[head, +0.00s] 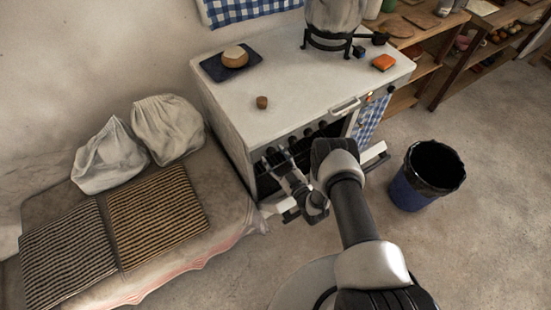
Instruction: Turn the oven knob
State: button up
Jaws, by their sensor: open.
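The white oven (290,85) stands against the wall. Several dark round knobs (308,132) run in a row along the upper edge of its front. My gripper (276,157) is open, with its two fingers pointing at the left end of this row. The fingertips are close to the oven front, and I cannot tell whether they touch a knob or have one between them. My arm and gripper hide much of the oven door and part of the front. A white handle (345,104) is at the right part of the front.
A cushioned bench (235,215) is close at left. A blue bin (428,175) stands right on open floor.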

jog(key=shift+w+a, duration=0.1)
jog(key=shift+c, duration=0.2)
jog(key=c, duration=1)
jog(key=shift+n, duration=0.4)
jog(key=n, duration=0.2)
jog(key=shift+n, duration=0.4)
jog(key=n, duration=0.3)
jog(key=shift+n+b, duration=0.3)
jog(key=shift+b, duration=0.05)
jog(key=n, duration=0.6)
jog(key=shift+f, duration=0.15)
jog(key=shift+n, duration=0.4)
